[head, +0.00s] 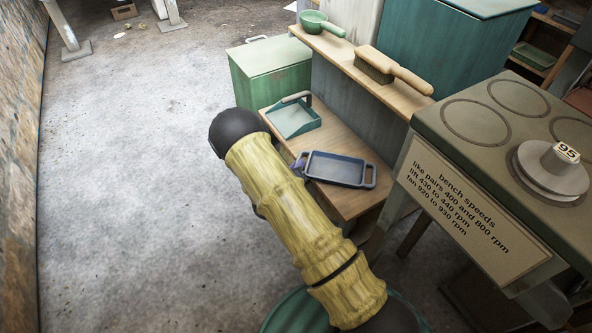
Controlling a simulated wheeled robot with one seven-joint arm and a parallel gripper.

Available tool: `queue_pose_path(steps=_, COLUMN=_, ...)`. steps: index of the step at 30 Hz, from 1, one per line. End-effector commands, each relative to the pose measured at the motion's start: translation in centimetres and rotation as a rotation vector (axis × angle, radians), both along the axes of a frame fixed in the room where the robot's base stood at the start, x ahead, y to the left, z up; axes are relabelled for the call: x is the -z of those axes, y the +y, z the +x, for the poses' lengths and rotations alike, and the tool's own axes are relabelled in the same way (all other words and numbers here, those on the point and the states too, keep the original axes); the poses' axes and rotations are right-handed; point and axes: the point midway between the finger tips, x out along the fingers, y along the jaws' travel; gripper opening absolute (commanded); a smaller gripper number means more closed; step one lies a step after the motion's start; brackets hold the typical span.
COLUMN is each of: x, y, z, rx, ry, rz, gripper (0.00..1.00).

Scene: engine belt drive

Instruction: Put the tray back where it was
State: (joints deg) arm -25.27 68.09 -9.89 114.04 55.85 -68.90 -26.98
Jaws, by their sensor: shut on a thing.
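A dark blue-grey tray (338,169) with a loop handle at each end is over the right part of the low wooden shelf (345,203). It looks about level; I cannot tell whether it touches the shelf. My gripper (299,163) shows only as a small purplish piece at the tray's left handle, shut on the tray. The rest of the gripper is hidden behind my yellow arm.
A green dustpan (293,118) lies on the same shelf, behind the tray. Above, a ledge holds a green ladle-like bowl (314,21) and a wooden brush (392,70). A bench with pulleys and a speeds sign (452,217) stands close right.

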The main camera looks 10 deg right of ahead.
Motion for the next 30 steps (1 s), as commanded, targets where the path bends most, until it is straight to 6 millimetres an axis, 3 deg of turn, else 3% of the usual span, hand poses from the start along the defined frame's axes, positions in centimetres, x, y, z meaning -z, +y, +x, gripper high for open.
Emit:
queue_pose_path(steps=8, x=0.0, y=0.0, z=0.0, rx=0.0, ry=-0.001, rz=0.001, gripper=0.0)
queue_pose_path(steps=9, x=0.1, y=0.0, z=0.0, rx=0.0, ry=0.0, rz=0.002, gripper=0.14)
queue_pose_path(steps=12, x=0.1, y=0.1, z=0.0, rx=-0.001, ry=0.0, rz=0.001, gripper=0.34)
queue_pose_path(steps=23, x=-0.2, y=0.0, z=-0.2, rx=0.003, ry=0.001, rz=0.001, gripper=0.34)
queue_pose_path(steps=30, x=-1.2, y=1.9, z=-2.5, rx=-0.002, ry=0.003, rz=0.0, gripper=0.34)
